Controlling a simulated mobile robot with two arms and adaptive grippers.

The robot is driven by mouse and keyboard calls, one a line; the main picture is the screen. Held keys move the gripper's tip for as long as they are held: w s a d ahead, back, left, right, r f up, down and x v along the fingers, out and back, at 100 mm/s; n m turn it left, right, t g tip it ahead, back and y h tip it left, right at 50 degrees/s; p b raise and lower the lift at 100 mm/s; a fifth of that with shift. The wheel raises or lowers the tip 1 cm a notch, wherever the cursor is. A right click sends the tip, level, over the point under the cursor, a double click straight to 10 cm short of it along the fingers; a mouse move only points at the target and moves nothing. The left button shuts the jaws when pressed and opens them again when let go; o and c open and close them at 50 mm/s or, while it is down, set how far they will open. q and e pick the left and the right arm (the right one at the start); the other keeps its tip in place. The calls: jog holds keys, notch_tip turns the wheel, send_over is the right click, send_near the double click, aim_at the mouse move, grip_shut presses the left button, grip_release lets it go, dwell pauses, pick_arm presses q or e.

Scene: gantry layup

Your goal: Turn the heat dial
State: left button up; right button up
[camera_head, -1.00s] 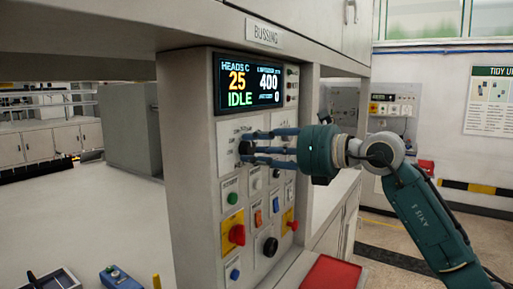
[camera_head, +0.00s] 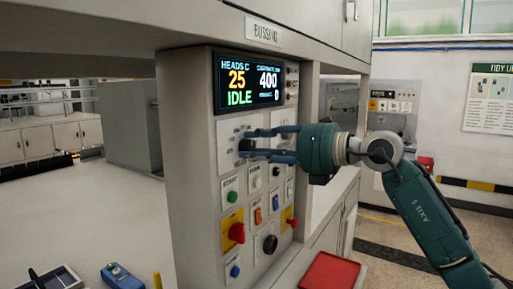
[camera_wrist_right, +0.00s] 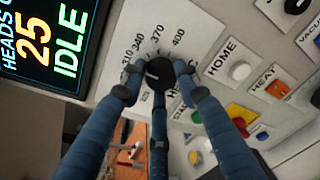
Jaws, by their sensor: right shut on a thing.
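The heat dial (camera_wrist_right: 160,73) is a black round knob with a pale pointer line, on a white plate marked 310, 340, 370 and 400. In the head view the dial (camera_head: 246,145) is mostly covered by fingertips. My right gripper (camera_head: 248,144) reaches in from the right with blue fingers closed around the dial. In the right wrist view its fingertips (camera_wrist_right: 158,80) sit on both sides of the dial and one below it. The display (camera_head: 248,82) above reads 25, 400 and IDLE. My left gripper is not in view.
Below the dial are a green button (camera_head: 232,197), a red knob on yellow (camera_head: 236,233), a black knob (camera_head: 270,245) and a blue button (camera_head: 235,271). A red tray (camera_head: 330,272) lies at the lower right. A pale worktop (camera_head: 90,215) spreads left.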

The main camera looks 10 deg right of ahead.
jog(key=o, duration=1.2)
jog(key=shift+d+r, duration=0.1)
jog(key=shift+r, duration=0.1)
jog(key=shift+c, duration=0.2)
jog(key=shift+f, duration=0.1)
jog(key=shift+d, duration=0.1)
jog(key=v, duration=1.2)
